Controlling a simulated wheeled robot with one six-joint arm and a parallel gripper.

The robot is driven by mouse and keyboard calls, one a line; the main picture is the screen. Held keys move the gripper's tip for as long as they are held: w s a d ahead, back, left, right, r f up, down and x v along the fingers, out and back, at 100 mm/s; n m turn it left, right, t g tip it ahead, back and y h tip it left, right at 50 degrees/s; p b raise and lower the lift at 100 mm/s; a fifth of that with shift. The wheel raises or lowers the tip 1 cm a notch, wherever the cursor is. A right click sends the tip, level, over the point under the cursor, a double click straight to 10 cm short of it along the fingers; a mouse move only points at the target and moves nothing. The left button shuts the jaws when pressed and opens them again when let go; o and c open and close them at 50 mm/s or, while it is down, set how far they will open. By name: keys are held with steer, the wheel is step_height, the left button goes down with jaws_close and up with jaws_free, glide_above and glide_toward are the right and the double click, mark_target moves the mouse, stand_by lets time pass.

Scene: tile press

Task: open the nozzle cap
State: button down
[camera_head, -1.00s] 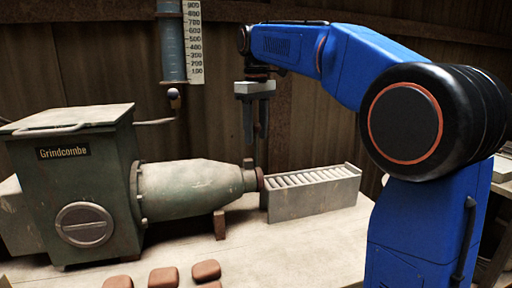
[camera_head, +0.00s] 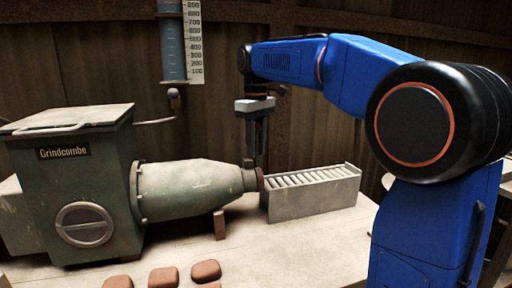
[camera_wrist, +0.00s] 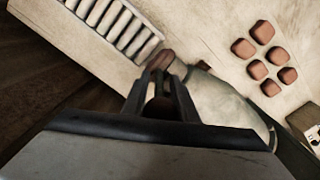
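The green press (camera_head: 85,190) stands at the left with its tapered nozzle pointing right. The nozzle cap (camera_head: 260,180) is a reddish-brown disc at the nozzle's right end, and it looks shut. In the wrist view the brown cap (camera_wrist: 163,60) shows just beyond the fingertips. My gripper (camera_head: 252,160) points down just above the nozzle end. In the wrist view my gripper (camera_wrist: 162,76) has a gap between its fingers. A dark brown shape shows deeper between them; I cannot tell what it is. I see no clear contact with the cap.
A grey ribbed tray (camera_head: 310,205) stands close to the right of the nozzle end. Several reddish-brown tiles (camera_head: 163,277) lie on the pale table in front. A graduated tube (camera_head: 172,45) rises behind the press. The table between tiles and tray is clear.

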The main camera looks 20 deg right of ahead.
steer(key=shift+s+t, duration=0.7)
steer(key=shift+t, duration=0.6)
steer(key=shift+s+f+t, duration=0.2)
steer(key=shift+s+t, duration=0.15)
steer(key=shift+t, duration=0.5)
steer(key=shift+s+f+t, duration=0.15)
steer(key=shift+s+t, duration=0.15)
steer(key=shift+t, duration=0.55)
steer(key=c, duration=1.5)
jaws_free()
steer(key=shift+o, duration=0.2)
steer(key=v, duration=1.7)
steer(key=shift+s, duration=0.3)
